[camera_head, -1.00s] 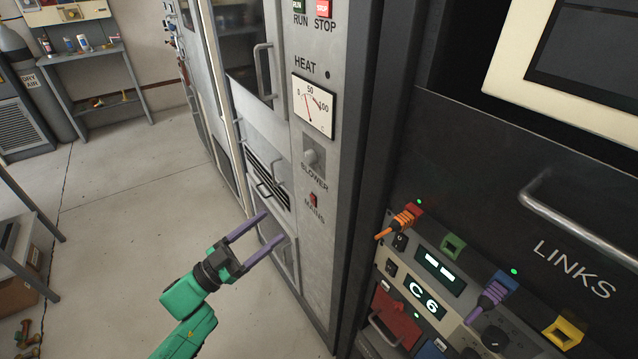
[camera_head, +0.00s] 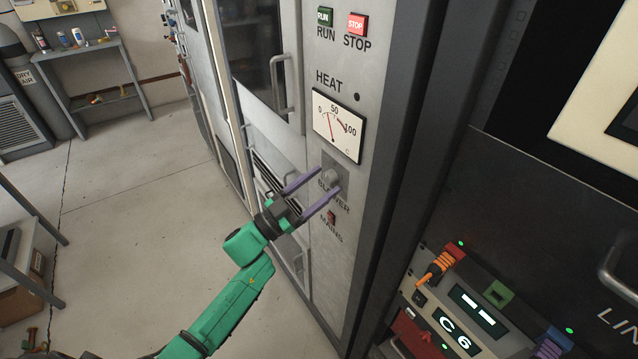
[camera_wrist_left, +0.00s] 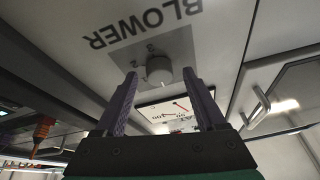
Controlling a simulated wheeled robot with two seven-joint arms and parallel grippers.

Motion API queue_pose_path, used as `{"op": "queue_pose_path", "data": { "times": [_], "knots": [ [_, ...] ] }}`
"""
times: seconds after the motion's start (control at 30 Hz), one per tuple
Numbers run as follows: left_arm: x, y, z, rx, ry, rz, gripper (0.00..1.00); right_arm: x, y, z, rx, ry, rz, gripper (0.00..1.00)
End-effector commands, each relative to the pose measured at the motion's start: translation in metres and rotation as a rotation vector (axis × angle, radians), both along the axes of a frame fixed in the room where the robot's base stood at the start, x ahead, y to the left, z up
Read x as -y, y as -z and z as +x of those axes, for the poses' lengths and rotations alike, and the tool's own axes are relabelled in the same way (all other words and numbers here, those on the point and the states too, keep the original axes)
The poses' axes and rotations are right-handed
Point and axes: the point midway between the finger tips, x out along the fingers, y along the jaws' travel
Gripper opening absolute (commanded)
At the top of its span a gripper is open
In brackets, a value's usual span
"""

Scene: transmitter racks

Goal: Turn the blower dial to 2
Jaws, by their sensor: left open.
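The blower dial (camera_head: 331,176) is a grey round knob on a darker square plate, above the label BLOWER on the grey cabinet front. My left gripper (camera_head: 322,180) is open, with its two purple fingers reaching toward the dial from the left, one on each side of it in the head view. In the left wrist view the dial (camera_wrist_left: 159,71) appears upside down, beyond and between the open fingertips (camera_wrist_left: 160,80). Contact with the dial does not show. My right gripper is out of view.
A heat meter (camera_head: 338,127) sits just above the dial, with RUN (camera_head: 325,17) and STOP (camera_head: 358,23) buttons higher up. A small red MAINS switch (camera_head: 331,217) is below. A cabinet door handle (camera_head: 279,85) sticks out at left.

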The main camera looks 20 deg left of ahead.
Motion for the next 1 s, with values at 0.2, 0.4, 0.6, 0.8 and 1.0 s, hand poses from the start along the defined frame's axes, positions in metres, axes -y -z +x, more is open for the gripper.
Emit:
{"op": "queue_pose_path", "data": {
  "times": [0.2, 0.4, 0.6, 0.8, 1.0],
  "knots": [
    [0.0, 0.0, 0.0, 0.0, 0.001, 0.0, 0.11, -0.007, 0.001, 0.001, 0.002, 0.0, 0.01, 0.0],
    [0.0, 0.001, 0.0, 0.001, 0.0, 0.002, 0.0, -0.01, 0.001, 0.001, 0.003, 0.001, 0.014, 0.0],
    [-0.001, 0.002, 0.0, 0.024, 0.0, 0.031, 0.0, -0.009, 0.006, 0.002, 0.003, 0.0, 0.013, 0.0],
    [-0.002, 0.004, 0.001, 0.086, 0.0, 0.108, 0.0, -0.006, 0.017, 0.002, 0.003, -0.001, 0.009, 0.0],
    [-0.003, 0.005, 0.002, 0.187, 0.0, 0.232, 0.0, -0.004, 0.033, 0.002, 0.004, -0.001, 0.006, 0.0]
  ]
}}
